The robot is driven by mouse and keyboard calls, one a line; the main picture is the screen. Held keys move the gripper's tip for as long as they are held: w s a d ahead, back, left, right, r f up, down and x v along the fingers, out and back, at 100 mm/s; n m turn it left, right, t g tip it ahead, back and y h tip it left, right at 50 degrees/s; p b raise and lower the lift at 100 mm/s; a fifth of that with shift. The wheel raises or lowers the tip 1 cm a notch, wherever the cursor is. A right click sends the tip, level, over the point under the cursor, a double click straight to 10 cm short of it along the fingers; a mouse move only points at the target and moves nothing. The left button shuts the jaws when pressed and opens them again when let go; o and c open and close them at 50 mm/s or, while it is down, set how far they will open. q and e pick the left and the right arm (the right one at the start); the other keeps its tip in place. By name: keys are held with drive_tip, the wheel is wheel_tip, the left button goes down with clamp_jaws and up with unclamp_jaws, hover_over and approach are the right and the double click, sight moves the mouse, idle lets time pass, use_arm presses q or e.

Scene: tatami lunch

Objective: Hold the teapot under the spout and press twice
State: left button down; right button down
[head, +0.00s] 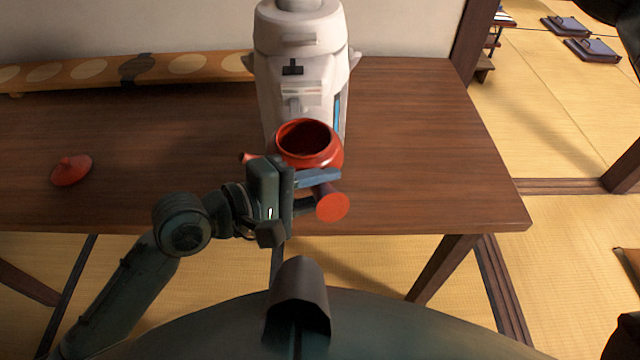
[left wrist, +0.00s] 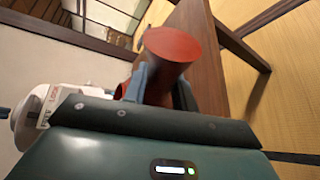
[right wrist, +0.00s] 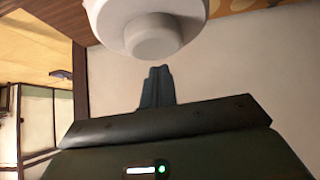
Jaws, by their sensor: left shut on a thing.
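The red teapot (head: 333,160) has no lid on, and its dark inside shows from above. It is in front of the white dispenser (head: 297,35), below its front. My left gripper (head: 318,184) is shut on the teapot's side handle (head: 332,206); the handle also shows in the left wrist view (left wrist: 173,45). Whether the pot touches the table is hidden. In the right wrist view my right gripper (right wrist: 156,85) has its fingers together, close to the round knob on the dispenser's top (right wrist: 153,37). I cannot tell if they touch it. The head view does not show this gripper.
The teapot's red lid (head: 71,171) lies on the wooden table (head: 420,130) at the left. A long wooden board with pale ovals (head: 190,67) runs along the wall at the back left. The table's right part is clear.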

idle(0.4)
drive_tip(key=shift+f, duration=1.9)
drive_tip(key=shift+s, duration=0.1)
drive_tip(key=shift+r, duration=1.8)
drive_tip(key=shift+f, duration=0.15)
drive_tip(key=shift+f, duration=1.75)
drive_tip(key=shift+r, duration=1.85)
